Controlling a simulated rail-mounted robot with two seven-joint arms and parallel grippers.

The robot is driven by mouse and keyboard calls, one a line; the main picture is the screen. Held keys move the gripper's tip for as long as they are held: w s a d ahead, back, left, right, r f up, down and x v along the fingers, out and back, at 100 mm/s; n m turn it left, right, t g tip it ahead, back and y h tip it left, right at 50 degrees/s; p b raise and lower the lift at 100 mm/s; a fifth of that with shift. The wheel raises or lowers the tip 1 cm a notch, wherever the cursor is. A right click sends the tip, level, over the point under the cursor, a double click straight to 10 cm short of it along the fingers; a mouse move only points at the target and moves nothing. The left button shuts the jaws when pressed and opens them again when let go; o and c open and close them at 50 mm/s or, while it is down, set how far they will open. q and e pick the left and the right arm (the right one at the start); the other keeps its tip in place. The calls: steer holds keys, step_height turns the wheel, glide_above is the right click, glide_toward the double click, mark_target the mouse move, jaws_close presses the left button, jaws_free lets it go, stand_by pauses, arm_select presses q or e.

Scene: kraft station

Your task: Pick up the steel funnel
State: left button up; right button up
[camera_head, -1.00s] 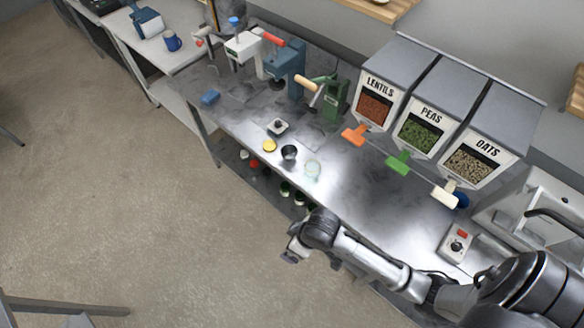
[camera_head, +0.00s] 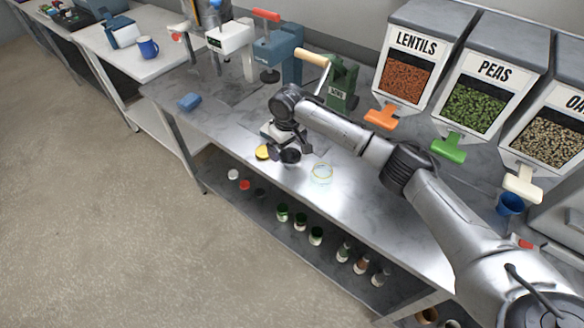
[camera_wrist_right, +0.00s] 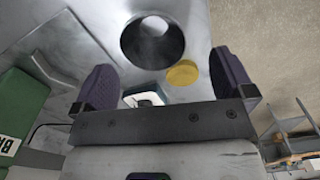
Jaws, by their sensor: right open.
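The steel funnel seems to be the dark, round, wide-mouthed piece (camera_head: 290,157) on the steel bench; my gripper partly covers it in the head view. In the right wrist view it (camera_wrist_right: 152,41) shows from above as a dark ring with a pale centre, upper middle, ahead of the fingertips. My right gripper (camera_head: 288,146) hangs just over this spot. Its two fingers (camera_wrist_right: 169,78) stand wide apart with nothing between them touching. I cannot tell the exact height gap to the funnel. My left gripper is not in view.
A yellow disc (camera_head: 263,152) lies close beside the funnel, and a clear glass dish (camera_head: 321,173) stands to its right. A small white device (camera_wrist_right: 145,98) lies under the gripper. A green press (camera_head: 341,85) stands behind. The bench front edge is near.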

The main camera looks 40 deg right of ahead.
mark_target(289, 155)
steer(key=shift+d+f, duration=0.1)
steer(key=shift+d, duration=0.2)
steer(key=shift+d+f, duration=0.1)
steer(key=shift+f, duration=0.1)
steer(key=shift+f+b, duration=0.5)
steer(key=shift+f, duration=1.65)
steer(key=c, duration=1)
steer(key=shift+o, duration=0.2)
steer(key=shift+r, duration=0.1)
